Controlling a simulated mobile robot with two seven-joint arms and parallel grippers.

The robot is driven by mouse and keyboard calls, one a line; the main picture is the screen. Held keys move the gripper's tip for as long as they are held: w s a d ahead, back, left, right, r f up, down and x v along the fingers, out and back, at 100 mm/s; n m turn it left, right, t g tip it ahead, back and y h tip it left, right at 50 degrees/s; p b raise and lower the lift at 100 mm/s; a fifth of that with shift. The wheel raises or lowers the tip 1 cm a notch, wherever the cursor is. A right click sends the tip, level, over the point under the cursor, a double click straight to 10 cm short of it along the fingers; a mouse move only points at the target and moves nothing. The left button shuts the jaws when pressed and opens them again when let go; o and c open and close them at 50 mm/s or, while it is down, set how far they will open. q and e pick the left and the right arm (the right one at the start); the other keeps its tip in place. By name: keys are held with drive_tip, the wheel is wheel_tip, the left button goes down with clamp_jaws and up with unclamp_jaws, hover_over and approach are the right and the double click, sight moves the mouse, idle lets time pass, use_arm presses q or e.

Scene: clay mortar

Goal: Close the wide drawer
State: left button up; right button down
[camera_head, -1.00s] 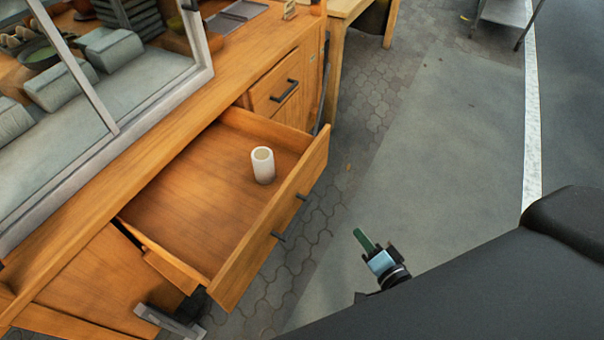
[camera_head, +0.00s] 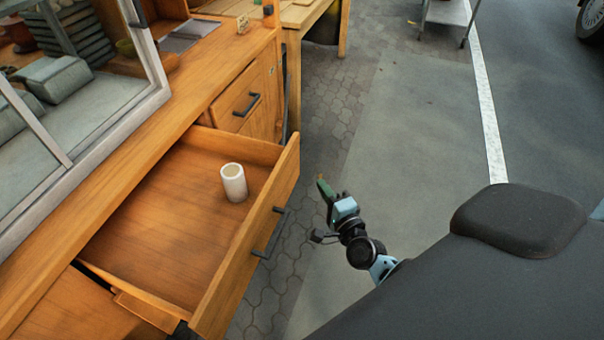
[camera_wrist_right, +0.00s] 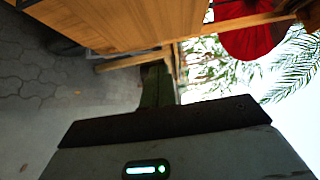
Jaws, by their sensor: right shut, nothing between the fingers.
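The wide drawer (camera_head: 236,262) is pulled out from the wooden counter in the head view, with a dark bar handle (camera_head: 270,234) on its front. A white cup (camera_head: 234,183) stands upright inside it. My right gripper (camera_head: 322,184) is shut and empty, to the right of the drawer front and apart from it. In the right wrist view the green fingers (camera_wrist_right: 157,85) point toward a wooden surface. My left gripper is not in view.
A smaller shut drawer (camera_head: 240,97) with a dark handle is beyond the wide one. The glass-framed counter top (camera_head: 195,75) is at left. Open pavement (camera_head: 400,150) lies to the right. A wooden table (camera_head: 318,14) stands behind.

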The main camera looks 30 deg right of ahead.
sight(295, 164)
drive_tip(key=w, duration=0.2)
drive_tip(key=w+a, duration=0.1)
drive_tip(key=w, duration=0.4)
drive_tip(key=shift+w+a, duration=0.1)
drive_tip(key=shift+a, duration=0.4)
drive_tip(key=shift+w, duration=0.1)
